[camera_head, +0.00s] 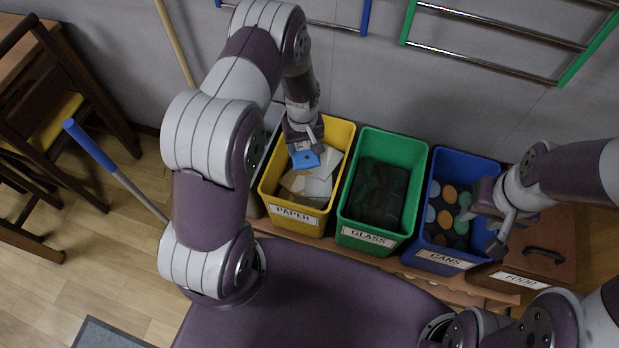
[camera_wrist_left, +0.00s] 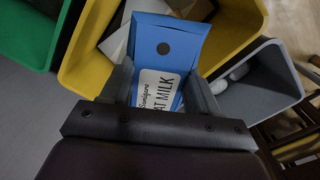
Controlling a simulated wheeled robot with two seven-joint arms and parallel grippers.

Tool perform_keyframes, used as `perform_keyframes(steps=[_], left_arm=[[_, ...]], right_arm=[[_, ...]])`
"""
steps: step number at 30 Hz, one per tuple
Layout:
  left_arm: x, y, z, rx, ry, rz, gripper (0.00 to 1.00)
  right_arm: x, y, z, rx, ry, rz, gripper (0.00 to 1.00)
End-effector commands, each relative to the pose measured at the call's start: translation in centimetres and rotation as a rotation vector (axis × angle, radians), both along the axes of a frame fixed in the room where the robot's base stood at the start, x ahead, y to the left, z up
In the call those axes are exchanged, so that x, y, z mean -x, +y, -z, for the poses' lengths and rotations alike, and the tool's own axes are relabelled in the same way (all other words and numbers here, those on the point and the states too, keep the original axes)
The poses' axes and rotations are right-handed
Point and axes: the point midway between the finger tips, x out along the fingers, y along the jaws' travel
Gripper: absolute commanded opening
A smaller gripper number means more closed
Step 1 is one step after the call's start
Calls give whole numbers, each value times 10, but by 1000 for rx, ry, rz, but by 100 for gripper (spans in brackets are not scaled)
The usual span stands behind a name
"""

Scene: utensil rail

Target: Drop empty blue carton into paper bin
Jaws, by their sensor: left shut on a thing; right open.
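The blue carton (camera_head: 305,159) is held in my left gripper (camera_head: 303,146), over the open top of the yellow paper bin (camera_head: 346,139). In the left wrist view the carton (camera_wrist_left: 168,42) shows a dark round spot and a white label reading "OAT MILK" in part. The left fingers (camera_wrist_left: 160,92) are shut on it from both sides. The yellow bin's wall (camera_wrist_left: 92,35) surrounds the carton in that view. Pale sheets (camera_head: 318,187) lie inside the bin below. My right gripper (camera_head: 495,222) is open and empty over the right side of the blue cans bin.
The green glass bin (camera_head: 370,240) and blue cans bin (camera_head: 440,262) stand right of the paper bin. A brown food box (camera_head: 545,262) is at the far right. A grey bin (camera_wrist_left: 262,85) adjoins the paper bin. Rails (camera_head: 490,61) hang on the wall behind.

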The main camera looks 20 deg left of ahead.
Motion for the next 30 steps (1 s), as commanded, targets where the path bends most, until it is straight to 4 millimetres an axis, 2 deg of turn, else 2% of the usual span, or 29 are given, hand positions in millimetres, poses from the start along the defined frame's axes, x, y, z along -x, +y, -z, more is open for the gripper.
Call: perform_keyframes(steps=[2,3,5,13,16,24,27,30], left_arm=[[0,0,-1,0,0,0,32],[0,0,-1,0,0,0,73],[0,0,-1,0,0,0,90],[0,0,-2,0,0,1,90],[0,0,-12,0,-1,1,90],[0,0,-83,-1,-3,1,90],[0,0,-106,0,-4,1,90],[0,0,-120,0,-2,0,90]], right_arm=[[0,0,-1,0,0,0,43],[0,0,-1,0,0,0,43],[0,0,-1,0,0,0,43],[0,0,-1,0,0,0,43],[0,0,-3,0,0,0,43],[0,0,-13,0,0,0,43],[0,0,-15,0,0,0,43],[0,0,-17,0,0,0,43]])
